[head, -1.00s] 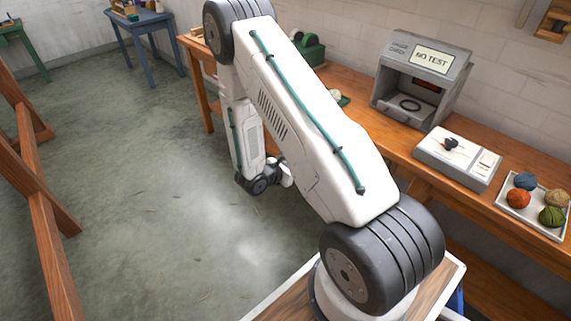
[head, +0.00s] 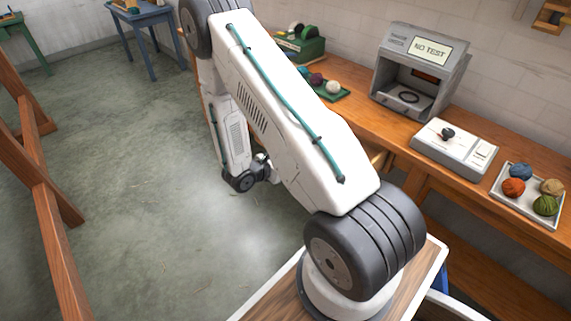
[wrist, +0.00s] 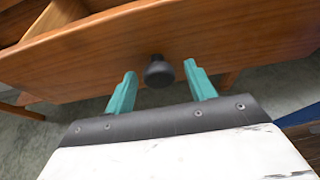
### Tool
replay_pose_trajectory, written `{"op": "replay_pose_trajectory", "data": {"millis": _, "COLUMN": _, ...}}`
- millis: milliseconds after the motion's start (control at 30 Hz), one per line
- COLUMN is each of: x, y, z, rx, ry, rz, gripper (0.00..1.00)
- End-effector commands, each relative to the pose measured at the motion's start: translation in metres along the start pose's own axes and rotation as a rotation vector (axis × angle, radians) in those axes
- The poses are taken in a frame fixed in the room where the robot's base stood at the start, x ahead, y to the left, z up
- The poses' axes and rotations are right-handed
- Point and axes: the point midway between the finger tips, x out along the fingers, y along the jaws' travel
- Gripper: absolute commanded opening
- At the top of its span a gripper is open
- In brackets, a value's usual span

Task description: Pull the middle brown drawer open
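In the wrist view, a brown wooden drawer front (wrist: 230,40) spans the top of the picture, with a round dark knob (wrist: 158,72) on it. My gripper (wrist: 160,82) is open, with its teal fingers apart on either side of the knob. I cannot tell whether the fingers touch the drawer front. At the upper left of the wrist view, part of an open compartment with wooden sides shows behind the front's top edge. Which drawer this is cannot be told from these frames. In the head view, my arm hides the drawers, and the gripper's fingers cannot be made out.
A long wooden bench (head: 400,160) runs along the wall. On it stand a grey test box (head: 418,70), a white scale (head: 455,145), a tray (head: 500,190) with several wool balls and a green tray (head: 345,95). A wooden frame (head: 50,220) stands at left. The floor between is clear.

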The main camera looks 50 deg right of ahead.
Motion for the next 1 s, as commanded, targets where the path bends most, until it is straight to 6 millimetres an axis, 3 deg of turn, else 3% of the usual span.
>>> {"op": "replay_pose_trajectory", "data": {"millis": 267, "x": -0.006, "y": 0.002, "z": 0.000, "rx": -0.001, "ry": 0.000, "rz": 0.004, "gripper": 0.55}}
{"op": "replay_pose_trajectory", "data": {"millis": 700, "x": -0.071, "y": 0.001, "z": 0.000, "rx": 0.000, "ry": 0.000, "rz": 0.003, "gripper": 0.55}}
{"op": "replay_pose_trajectory", "data": {"millis": 1000, "x": -0.079, "y": 0.000, "z": 0.000, "rx": 0.000, "ry": 0.000, "rz": 0.001, "gripper": 0.55}}
